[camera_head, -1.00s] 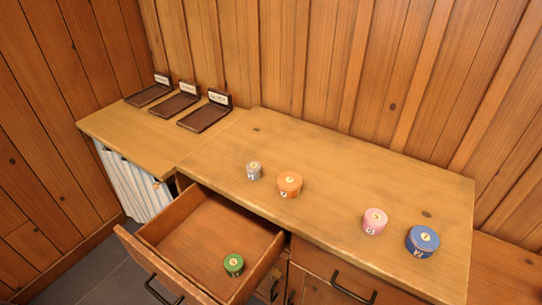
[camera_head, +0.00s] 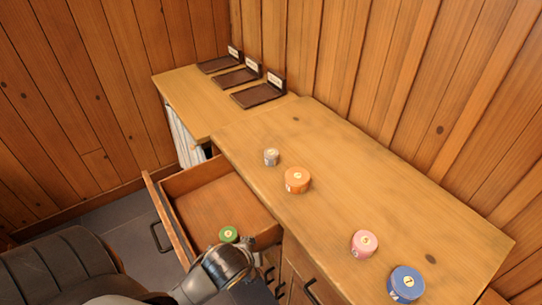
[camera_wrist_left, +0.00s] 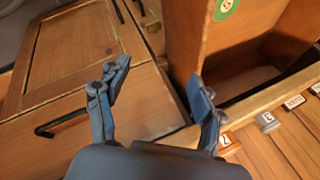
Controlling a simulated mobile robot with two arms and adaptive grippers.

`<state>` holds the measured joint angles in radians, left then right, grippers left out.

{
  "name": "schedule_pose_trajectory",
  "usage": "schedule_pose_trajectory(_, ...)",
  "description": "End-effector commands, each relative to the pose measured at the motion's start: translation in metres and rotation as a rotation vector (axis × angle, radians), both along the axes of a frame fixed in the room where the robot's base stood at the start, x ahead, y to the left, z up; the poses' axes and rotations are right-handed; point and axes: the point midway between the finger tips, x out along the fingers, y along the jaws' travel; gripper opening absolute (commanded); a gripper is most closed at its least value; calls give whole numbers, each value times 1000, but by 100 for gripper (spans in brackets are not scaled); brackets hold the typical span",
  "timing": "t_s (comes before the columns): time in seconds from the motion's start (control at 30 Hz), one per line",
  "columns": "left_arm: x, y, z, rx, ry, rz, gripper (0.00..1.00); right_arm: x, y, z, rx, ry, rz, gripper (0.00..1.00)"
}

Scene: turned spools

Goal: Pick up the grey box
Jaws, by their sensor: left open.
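The grey box (camera_head: 271,157) is a small round grey container with a pale label on its lid. It stands upright on the wooden cabinet top, just left of and behind an orange round box (camera_head: 297,180). In the left wrist view the grey box (camera_wrist_left: 267,121) is at the lower right. My left gripper (camera_wrist_left: 157,88) is open and empty, with its fingers spread, and the grey box lies well to the right of them. In the head view my left arm comes in from the bottom left, low in front of the open drawer, with its fingers not clearly visible. My right gripper is out of view.
An open drawer (camera_head: 180,215) holds a green round box (camera_head: 228,234). A pink box (camera_head: 364,244) and a blue box (camera_head: 406,284) stand at the front right of the top. Several dark labelled trays (camera_head: 258,96) sit at the back left. The middle of the cabinet top is clear.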

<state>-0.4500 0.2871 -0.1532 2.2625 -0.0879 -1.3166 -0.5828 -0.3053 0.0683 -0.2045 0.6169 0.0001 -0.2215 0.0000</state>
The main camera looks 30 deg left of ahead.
Motion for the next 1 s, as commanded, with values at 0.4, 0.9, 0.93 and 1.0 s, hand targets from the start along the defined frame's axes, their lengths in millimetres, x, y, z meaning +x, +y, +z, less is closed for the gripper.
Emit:
schedule_pose_trajectory(0.4, 83, 55, 67, 706, -105, -710, 67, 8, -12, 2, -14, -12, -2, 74)
schedule_pose_trajectory(0.9, 155, 92, 151, 1564, 6, -1294, 67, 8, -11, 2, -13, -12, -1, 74)
schedule_pose_trajectory(0.93, 159, 93, 151, 1570, 9, -1297, 67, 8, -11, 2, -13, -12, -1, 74)
schedule_pose_trajectory(1.0, 169, 95, 146, 1571, 8, -1297, 67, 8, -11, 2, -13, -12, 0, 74)
